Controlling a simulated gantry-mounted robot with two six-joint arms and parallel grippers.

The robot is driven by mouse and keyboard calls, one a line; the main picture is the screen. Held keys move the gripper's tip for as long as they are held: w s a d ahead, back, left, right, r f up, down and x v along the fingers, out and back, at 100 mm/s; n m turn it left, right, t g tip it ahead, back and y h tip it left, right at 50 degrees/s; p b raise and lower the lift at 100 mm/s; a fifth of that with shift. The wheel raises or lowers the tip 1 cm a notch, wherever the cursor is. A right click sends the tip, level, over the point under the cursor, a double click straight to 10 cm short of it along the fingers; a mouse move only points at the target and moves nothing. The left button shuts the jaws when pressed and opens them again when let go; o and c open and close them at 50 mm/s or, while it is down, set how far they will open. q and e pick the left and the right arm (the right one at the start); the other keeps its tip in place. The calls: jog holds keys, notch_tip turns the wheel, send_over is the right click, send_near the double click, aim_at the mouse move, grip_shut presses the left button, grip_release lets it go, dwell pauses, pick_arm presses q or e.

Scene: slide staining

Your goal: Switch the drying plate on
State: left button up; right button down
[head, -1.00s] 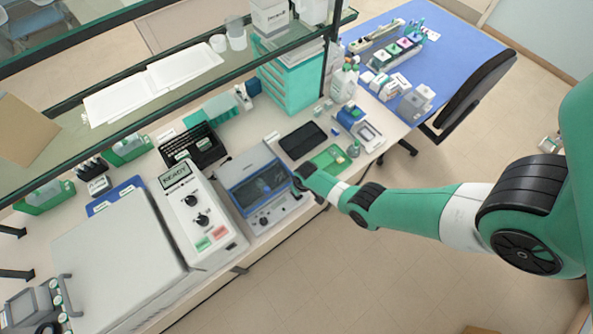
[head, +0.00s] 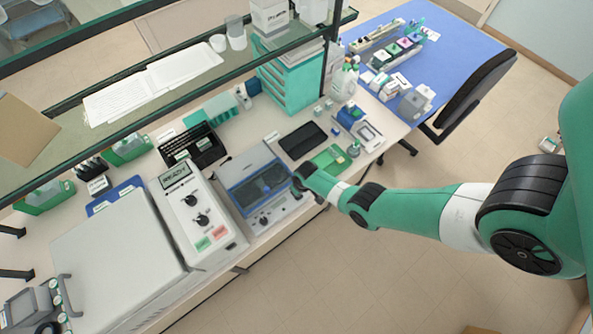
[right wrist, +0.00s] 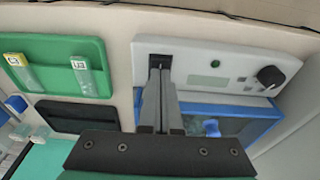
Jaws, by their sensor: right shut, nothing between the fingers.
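The drying plate (head: 237,178) is a grey unit with a blue-edged dark window, standing on the bench in the head view. In the right wrist view its light front panel (right wrist: 195,48) carries a black switch (right wrist: 158,61), a small green round part (right wrist: 215,63) and a black knob (right wrist: 270,76). My right gripper (right wrist: 160,78) is shut and empty, its fingertips at the black switch. I cannot tell whether they touch it, and they partly cover it. My left gripper is not in view.
A white box with knobs and a display (head: 184,212) stands left of the drying plate. To its right lie a dark flat plate (head: 303,140) and a green tray (head: 328,159); the tray holds two labelled slides in the right wrist view (right wrist: 60,50). A glass shelf (head: 150,92) overhangs the bench.

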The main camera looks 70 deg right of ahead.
jog(key=shift+f+b, duration=0.75)
jog(key=shift+f, duration=0.1)
dwell(0.7)
